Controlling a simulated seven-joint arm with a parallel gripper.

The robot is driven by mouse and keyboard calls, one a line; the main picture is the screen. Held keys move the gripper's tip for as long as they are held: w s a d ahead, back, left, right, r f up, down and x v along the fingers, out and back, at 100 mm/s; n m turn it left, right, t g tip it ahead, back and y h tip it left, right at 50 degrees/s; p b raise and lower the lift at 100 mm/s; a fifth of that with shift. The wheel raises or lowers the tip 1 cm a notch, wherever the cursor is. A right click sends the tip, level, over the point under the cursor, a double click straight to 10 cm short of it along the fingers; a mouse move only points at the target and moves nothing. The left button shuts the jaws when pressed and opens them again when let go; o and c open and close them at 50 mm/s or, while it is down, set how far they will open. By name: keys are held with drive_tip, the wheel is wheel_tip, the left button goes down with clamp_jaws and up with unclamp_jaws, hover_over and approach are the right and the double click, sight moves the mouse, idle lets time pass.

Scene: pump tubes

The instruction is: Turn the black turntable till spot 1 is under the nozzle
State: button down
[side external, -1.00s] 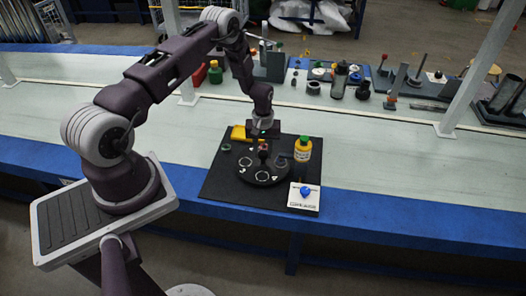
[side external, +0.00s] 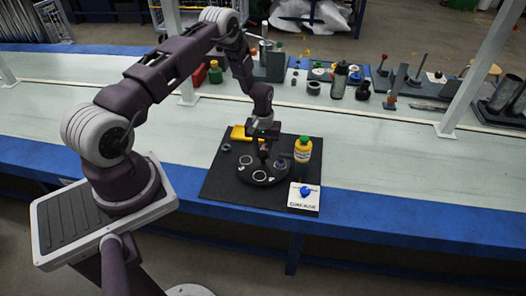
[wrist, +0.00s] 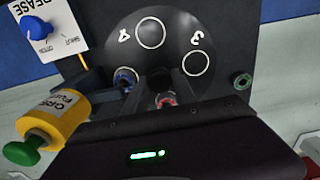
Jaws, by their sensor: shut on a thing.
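The black turntable (side external: 250,178) lies on a dark mat. In the wrist view its face (wrist: 172,28) shows white circles marked 4 (wrist: 150,33) and 3 (wrist: 196,63). A part with a bluish ring (wrist: 125,78) sits on it at the left; the side view shows it too (side external: 281,163). No number 1 is readable. A red ring (wrist: 166,102) shows by the fingers. I cannot make out the nozzle clearly.
A yellow bottle with a green cap (side external: 302,150) stands right of the turntable. A white GREASE panel with a blue knob (side external: 304,196) is at the mat's front right. A yellow object (side external: 240,133) and a greenish ring (side external: 226,147) are at left. Tools line the bench behind.

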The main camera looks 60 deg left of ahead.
drive_tip(key=c, duration=1)
unclamp_jaws()
